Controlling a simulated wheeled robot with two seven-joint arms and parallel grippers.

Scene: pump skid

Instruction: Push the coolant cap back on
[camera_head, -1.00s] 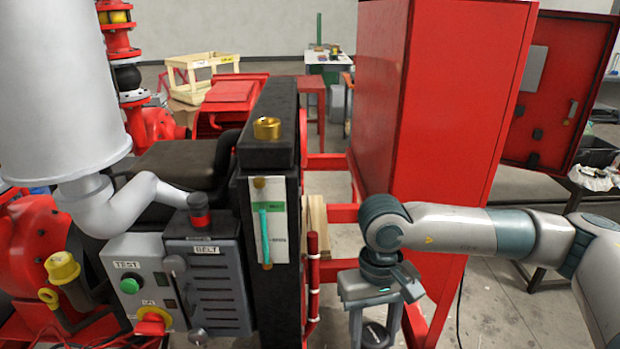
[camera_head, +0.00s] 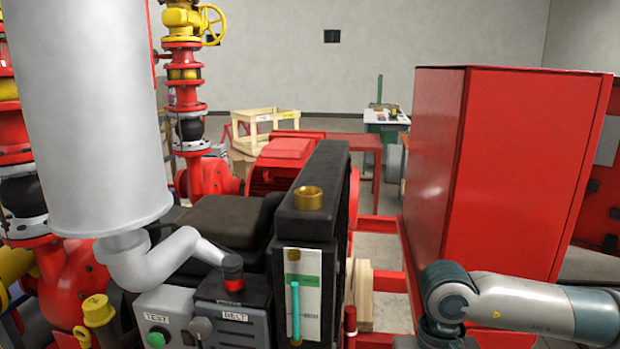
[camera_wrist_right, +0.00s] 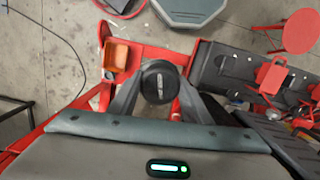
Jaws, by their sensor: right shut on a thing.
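The brass coolant filler neck (camera_head: 308,198) stands uncovered on top of the black radiator (camera_head: 337,175), in the middle of the head view. In the right wrist view a round black cap (camera_wrist_right: 158,76) with a pale mark on its top sits between the fingers of my right gripper (camera_wrist_right: 158,90), which is shut on it. My right arm comes in at the lower right of the head view, with the gripper below the picture edge, right of the radiator. My left gripper is in neither view.
A tall red cabinet (camera_head: 510,170) stands behind my right arm. In the wrist view red frame rails (camera_wrist_right: 62,112) lie below the gripper.

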